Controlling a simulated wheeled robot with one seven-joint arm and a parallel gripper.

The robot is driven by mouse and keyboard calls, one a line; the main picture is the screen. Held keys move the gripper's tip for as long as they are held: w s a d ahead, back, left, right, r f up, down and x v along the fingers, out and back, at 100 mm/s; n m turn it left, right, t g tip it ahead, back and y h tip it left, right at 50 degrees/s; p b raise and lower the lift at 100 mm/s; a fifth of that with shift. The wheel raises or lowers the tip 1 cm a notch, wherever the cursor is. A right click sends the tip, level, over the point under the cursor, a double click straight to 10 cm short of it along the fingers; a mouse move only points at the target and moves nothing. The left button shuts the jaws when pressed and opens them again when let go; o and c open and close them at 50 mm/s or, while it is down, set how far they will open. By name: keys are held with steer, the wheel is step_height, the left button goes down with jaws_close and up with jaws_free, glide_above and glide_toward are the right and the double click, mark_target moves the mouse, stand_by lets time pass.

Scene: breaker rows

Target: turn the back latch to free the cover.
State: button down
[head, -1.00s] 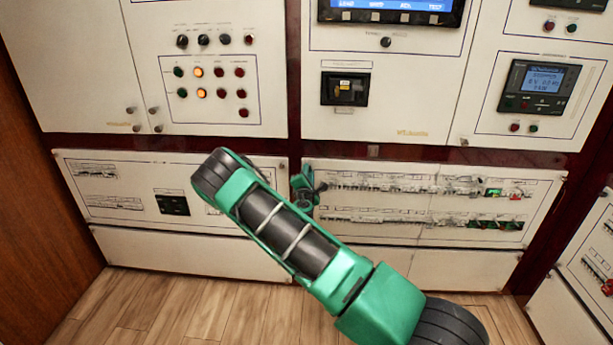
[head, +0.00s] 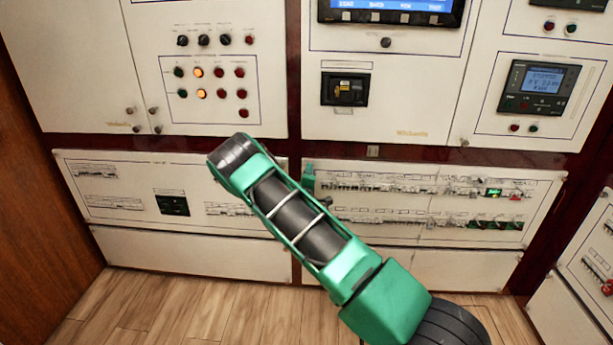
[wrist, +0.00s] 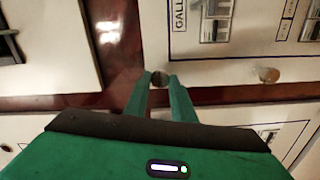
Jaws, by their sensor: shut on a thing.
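My gripper (head: 309,180) is at the upper left edge of the lower right breaker panel (head: 425,240), mostly hidden behind my arm in the head view. In the wrist view, the two green fingers of my gripper (wrist: 160,84) are shut on a small round latch (wrist: 160,77) between their tips. The latch is beside the dark red rail. How far it is turned cannot be told. In the head view the latch is hidden. I cannot make out the edges of a separate cover.
A second round metal piece (wrist: 269,74) lies to the right in the wrist view. A dark red rail (head: 450,156) runs above the breaker panel. Upper panels carry lit buttons, knobs and a display (head: 540,85). The wooden floor (head: 190,310) in front is clear.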

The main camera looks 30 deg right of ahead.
steer(key=shift+f, duration=0.2)
stand_by(0.4)
steer(key=c, duration=1.5)
jaws_free()
steer(key=shift+d, duration=0.1)
steer(key=shift+r, duration=0.1)
steer(key=v, duration=1)
steer(key=shift+s+a, duration=0.3)
